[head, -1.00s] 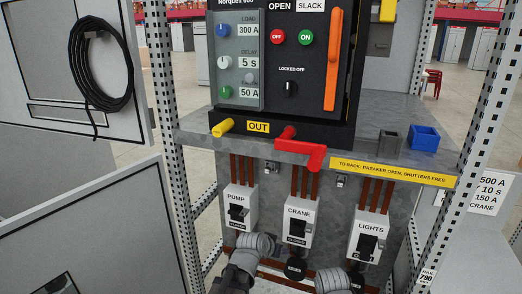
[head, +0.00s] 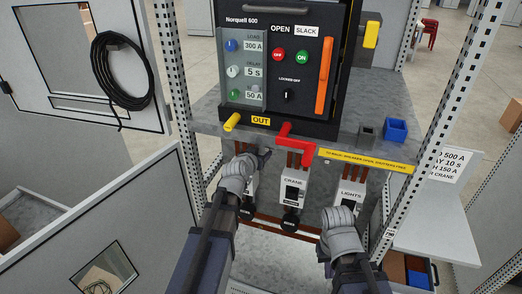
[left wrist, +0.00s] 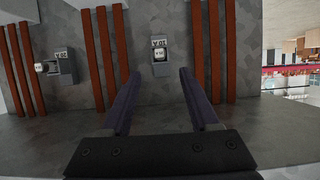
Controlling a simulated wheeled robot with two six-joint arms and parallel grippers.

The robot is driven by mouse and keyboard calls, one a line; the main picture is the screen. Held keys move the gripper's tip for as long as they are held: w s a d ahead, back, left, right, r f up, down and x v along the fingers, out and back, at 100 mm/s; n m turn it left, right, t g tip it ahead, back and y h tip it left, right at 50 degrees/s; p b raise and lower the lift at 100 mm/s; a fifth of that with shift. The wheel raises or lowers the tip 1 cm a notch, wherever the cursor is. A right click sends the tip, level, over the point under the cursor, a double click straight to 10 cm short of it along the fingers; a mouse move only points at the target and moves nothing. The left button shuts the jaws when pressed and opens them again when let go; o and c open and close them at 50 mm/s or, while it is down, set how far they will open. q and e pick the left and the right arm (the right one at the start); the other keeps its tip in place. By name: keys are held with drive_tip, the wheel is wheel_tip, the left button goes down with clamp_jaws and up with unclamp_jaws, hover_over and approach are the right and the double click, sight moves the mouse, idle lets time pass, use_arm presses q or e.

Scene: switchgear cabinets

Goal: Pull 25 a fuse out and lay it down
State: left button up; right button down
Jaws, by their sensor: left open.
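In the left wrist view a small fuse holder with a pale fuse (left wrist: 159,56) sits on the grey panel between two sets of brown bars. A second holder with a fuse (left wrist: 52,67) is at the left, label also unclear. My left gripper (left wrist: 158,74) is open and empty, its two fingers either side of the central holder in the picture, apparently short of it. In the head view my left gripper (head: 264,157) is at the panel under the shelf, covering that spot. My right gripper (head: 340,214) is before the LIGHTS unit, fingertips hidden.
A grey shelf (head: 420,140) carries a grey bin (head: 367,135) and a blue bin (head: 396,130) at its right. CRANE (head: 293,190) and LIGHTS (head: 352,190) units stand below. Cabinet posts flank both sides.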

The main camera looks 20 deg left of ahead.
sight(267, 148)
use_arm(q)
drive_tip(key=shift+b+x, duration=1.5)
drive_tip(key=shift+x, duration=2.5)
drive_tip(key=shift+s, duration=0.1)
clamp_jaws()
drive_tip(key=c, duration=0.6)
unclamp_jaws()
clamp_jaws()
